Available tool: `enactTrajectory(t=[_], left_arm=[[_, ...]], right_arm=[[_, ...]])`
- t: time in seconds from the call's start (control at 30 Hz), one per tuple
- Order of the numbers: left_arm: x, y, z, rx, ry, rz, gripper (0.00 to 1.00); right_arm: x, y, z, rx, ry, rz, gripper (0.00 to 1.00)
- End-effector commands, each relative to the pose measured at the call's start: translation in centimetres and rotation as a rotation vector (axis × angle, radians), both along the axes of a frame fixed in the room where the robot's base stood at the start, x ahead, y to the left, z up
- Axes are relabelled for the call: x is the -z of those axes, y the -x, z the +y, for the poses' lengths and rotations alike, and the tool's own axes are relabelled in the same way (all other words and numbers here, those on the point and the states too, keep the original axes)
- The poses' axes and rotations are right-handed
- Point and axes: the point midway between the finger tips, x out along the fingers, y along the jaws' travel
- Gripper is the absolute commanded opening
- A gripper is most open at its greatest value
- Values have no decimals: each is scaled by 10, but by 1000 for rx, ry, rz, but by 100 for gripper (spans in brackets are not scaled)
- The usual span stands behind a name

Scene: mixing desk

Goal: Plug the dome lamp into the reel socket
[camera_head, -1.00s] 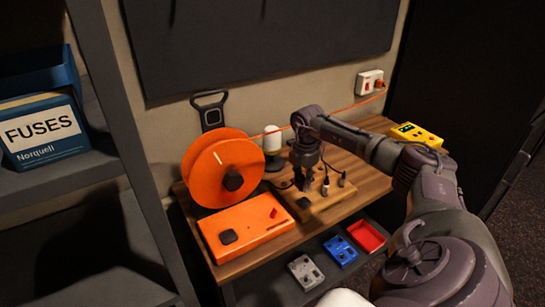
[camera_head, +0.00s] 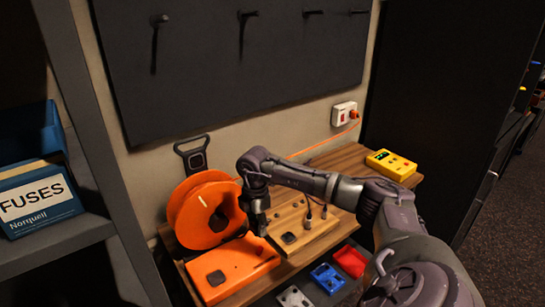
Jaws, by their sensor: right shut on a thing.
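The orange cable reel (camera_head: 205,212) stands at the back left of the wooden desk. Its flat orange base (camera_head: 240,266) lies in front, with a dark square socket (camera_head: 216,278) on top. My right gripper (camera_head: 260,232) points down between the reel base and the wooden plug board (camera_head: 318,232). It is shut on a small dark thing, likely a plug, mostly hidden by the fingers. Two dark plugs (camera_head: 308,217) (camera_head: 323,211) stand upright on the board. The white dome lamp is hidden, likely behind my right arm. My left gripper is out of view.
A yellow device (camera_head: 391,165) sits at the desk's back right. A white wall outlet (camera_head: 344,113) has an orange cable running left from it. Blue (camera_head: 328,278) and red (camera_head: 350,261) boxes lie on a lower shelf. A grey shelf with a fuses box (camera_head: 38,203) stands at left.

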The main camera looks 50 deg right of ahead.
Motion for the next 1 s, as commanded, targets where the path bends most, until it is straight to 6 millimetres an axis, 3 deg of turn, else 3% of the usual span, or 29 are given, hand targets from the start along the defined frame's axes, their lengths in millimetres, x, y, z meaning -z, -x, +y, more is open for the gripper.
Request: enactTrajectory(t=[0.73,0.8,1.0], left_arm=[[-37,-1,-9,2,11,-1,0],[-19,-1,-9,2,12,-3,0],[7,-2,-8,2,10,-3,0]], right_arm=[[-23,-35,145,-4,-2,-3,0],[1,-34,144,1,1,1,0],[37,-35,143,1,0,0,0]])
